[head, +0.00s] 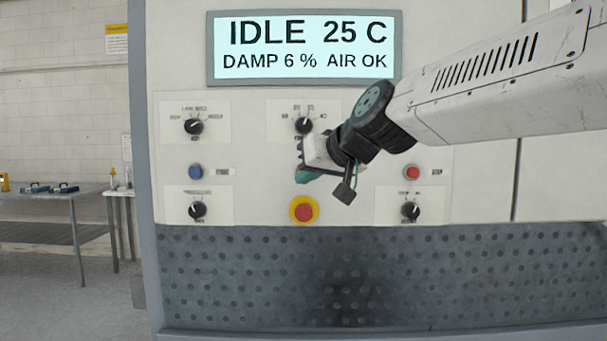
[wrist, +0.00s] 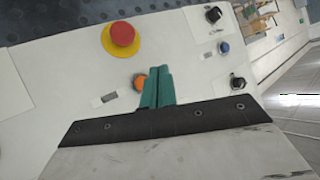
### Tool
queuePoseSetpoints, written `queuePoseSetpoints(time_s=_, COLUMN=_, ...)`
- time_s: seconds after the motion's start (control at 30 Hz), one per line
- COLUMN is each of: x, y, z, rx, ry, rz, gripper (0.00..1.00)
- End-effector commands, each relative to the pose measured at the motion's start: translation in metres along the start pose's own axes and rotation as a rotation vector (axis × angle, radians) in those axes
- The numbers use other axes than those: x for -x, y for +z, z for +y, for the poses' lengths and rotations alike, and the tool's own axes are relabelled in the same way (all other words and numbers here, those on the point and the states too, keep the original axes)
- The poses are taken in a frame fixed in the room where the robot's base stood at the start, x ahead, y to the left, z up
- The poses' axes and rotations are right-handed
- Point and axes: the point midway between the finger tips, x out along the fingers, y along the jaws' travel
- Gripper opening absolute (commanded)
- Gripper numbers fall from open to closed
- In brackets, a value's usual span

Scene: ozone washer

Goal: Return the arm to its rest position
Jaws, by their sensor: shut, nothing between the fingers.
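My gripper (head: 303,176) is in front of the washer's control panel (head: 250,190) in the head view, just above the red emergency button on its yellow ring (head: 303,212). My arm (head: 495,80) reaches in from the upper right. In the wrist view the two green fingers of my gripper (wrist: 158,72) are together and empty. There they appear beside an orange button (wrist: 139,80). The red button (wrist: 123,34) also shows in the wrist view, apart from the fingertips. I cannot tell how far the fingertips are from the panel face.
The display (head: 305,48) reads IDLE 25 C, DAMP 6 %, AIR OK. Several black knobs, a blue button (head: 195,172) and a red button (head: 411,172) surround my gripper. A perforated dark panel (head: 240,285) lies below. A metal table (head: 45,196) stands at the left with open floor before it.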

Motion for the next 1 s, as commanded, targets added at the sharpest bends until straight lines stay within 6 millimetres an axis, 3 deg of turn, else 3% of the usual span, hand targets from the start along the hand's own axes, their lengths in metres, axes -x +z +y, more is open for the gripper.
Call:
queuePoseSetpoints(time_s=0.47, x=0.0, y=0.005, z=-0.001, rx=-0.022, ry=-0.007, rz=-0.024, gripper=0.0)
queuePoseSetpoints(time_s=0.57, x=-0.004, y=0.04, z=0.0, rx=-0.041, ry=-0.012, rz=-0.136, gripper=0.0)
queuePoseSetpoints(time_s=0.67, x=0.011, y=0.1, z=0.008, rx=-0.062, ry=0.008, rz=-0.302, gripper=0.0)
queuePoseSetpoints(time_s=0.8, x=0.063, y=0.191, z=0.037, rx=-0.112, ry=0.095, rz=-0.538, gripper=0.0)
queuePoseSetpoints(time_s=0.87, x=0.089, y=0.228, z=0.05, rx=-0.138, ry=0.142, rz=-0.626, gripper=0.0)
queuePoseSetpoints(time_s=1.0, x=0.155, y=0.309, z=0.075, rx=-0.206, ry=0.268, rz=-0.802, gripper=0.0)
